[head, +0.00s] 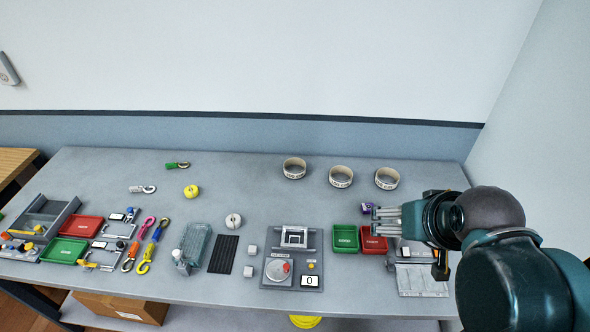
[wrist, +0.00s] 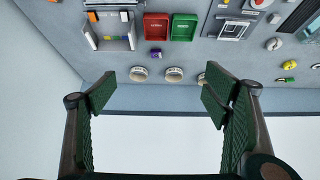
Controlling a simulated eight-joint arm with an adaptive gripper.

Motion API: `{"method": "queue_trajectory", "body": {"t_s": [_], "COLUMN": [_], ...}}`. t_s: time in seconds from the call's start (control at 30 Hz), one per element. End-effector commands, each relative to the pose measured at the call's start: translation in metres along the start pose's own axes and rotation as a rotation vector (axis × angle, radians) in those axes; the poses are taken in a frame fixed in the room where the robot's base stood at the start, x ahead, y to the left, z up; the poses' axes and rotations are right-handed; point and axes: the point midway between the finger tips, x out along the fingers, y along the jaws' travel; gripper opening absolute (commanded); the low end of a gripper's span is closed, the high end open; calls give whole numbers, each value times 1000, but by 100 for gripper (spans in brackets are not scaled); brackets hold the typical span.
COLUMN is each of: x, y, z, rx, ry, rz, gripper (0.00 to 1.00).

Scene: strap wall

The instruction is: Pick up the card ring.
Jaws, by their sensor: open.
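Three similar short, wide cream rings with dark print stand at the back right of the bench: a left ring (head: 294,168), a middle ring (head: 340,176) and a right ring (head: 387,178). They look like card rings; I cannot tell which one is meant. In the wrist view two rings (wrist: 138,74) (wrist: 173,74) show between my fingers, and the third is partly behind the finger on the right. My gripper (head: 376,214) is open and empty, in front of the right ring and apart from it. Its green finger pads (wrist: 160,92) are spread wide in the wrist view.
A small purple block (head: 367,208) is near my fingertips. Green (head: 345,238) and red (head: 373,241) trays lie just in front. A grey panel with a dial (head: 279,270) is left of them. The back wall (head: 250,130) rises behind the rings. Hooks, straps and trays crowd the left.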

Motion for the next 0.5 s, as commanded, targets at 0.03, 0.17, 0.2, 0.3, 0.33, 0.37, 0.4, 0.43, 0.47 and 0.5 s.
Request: {"method": "queue_trajectory", "body": {"t_s": [0.03, 0.17, 0.2, 0.3, 0.33, 0.37, 0.4, 0.43, 0.47, 0.5], "x": [0, 0, 0, 2, 2, 3, 4, 5, 6, 7], "y": [0, -3, -4, -6, -7, -8, -10, -11, -12, -14], "z": [-2, -13, -17, -29, -33, -38, -44, -49, -54, -60], "rx": [-3, -16, -21, -37, -43, -50, -59, -65, -71, -80], "ry": [-2, -11, -15, -28, -33, -37, -43, -48, -53, -60], "rz": [-1, -4, -5, -9, -10, -12, -14, -15, -17, -19], "gripper": [76, 76, 76, 76, 76, 76, 76, 76, 76, 76]}}
